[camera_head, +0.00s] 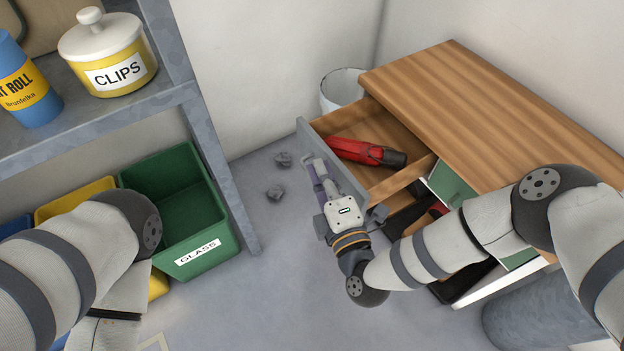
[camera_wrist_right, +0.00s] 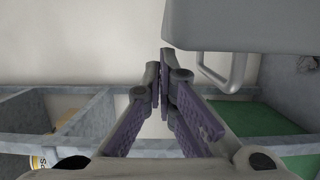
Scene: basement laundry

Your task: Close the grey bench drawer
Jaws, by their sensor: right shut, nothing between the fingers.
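The grey bench drawer (camera_head: 340,171) stands pulled out from the wooden-topped bench (camera_head: 485,105), its front facing left. A red tool with a dark end (camera_head: 362,151) lies inside it. My right gripper (camera_head: 314,168) is shut and empty, just outside the drawer front. In the right wrist view, the closed fingertips (camera_wrist_right: 164,75) are beside the grey drawer front (camera_wrist_right: 245,25) and its bar handle (camera_wrist_right: 233,76), to the left of the handle. I cannot tell whether they touch the front. My left arm enters at the lower left; its gripper is out of view.
A green GLASS bin (camera_head: 205,247) and a grey shelf (camera_head: 120,112) stand at left. A white bucket (camera_head: 342,88) sits behind the drawer.

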